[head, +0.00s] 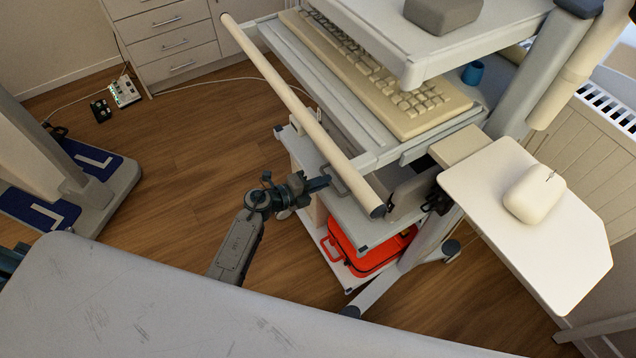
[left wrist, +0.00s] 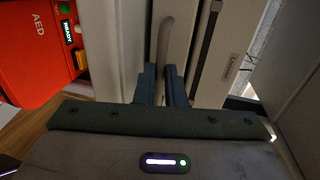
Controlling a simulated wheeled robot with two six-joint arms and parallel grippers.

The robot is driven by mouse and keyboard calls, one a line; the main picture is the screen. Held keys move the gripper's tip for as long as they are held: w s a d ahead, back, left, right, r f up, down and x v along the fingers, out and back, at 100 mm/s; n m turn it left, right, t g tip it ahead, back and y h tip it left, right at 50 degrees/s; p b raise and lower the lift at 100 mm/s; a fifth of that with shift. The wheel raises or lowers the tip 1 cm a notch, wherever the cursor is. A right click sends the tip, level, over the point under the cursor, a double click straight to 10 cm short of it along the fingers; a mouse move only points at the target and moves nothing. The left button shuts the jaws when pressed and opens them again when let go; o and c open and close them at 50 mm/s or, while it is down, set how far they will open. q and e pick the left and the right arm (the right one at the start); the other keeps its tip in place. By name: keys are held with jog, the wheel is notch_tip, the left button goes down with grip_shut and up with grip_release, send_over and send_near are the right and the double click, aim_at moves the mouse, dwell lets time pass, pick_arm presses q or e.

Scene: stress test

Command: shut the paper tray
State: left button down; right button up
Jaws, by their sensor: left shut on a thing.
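My left gripper (head: 327,183) reaches in under the pale push rail of the cart, at the front of the level below the keyboard. In the left wrist view its two dark fingers (left wrist: 161,82) are shut on a pale curved handle (left wrist: 165,40). The handle stands on a pale front panel (left wrist: 182,35), which looks like the front of the paper tray. In the head view the rail and keyboard shelf hide most of the tray, so I cannot tell how far out it is. My right gripper is not in view.
The push rail (head: 300,115) passes close above my left gripper. A red AED case (head: 364,250) lies on the shelf below. A keyboard (head: 385,80) sits above, and a white mouse (head: 535,193) rests on a side board (head: 490,190). Wooden floor (head: 170,190) is open to the left.

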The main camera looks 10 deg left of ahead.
pick_arm(q)
jog(key=x, duration=0.3)
jog(key=shift+w+d+r, duration=0.1)
jog(key=shift+w+r, duration=0.05)
jog(key=shift+r, duration=0.2)
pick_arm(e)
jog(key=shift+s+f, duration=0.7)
pick_arm(q)
jog(key=c, duration=1.8)
grip_release()
jog(key=shift+d, duration=0.1)
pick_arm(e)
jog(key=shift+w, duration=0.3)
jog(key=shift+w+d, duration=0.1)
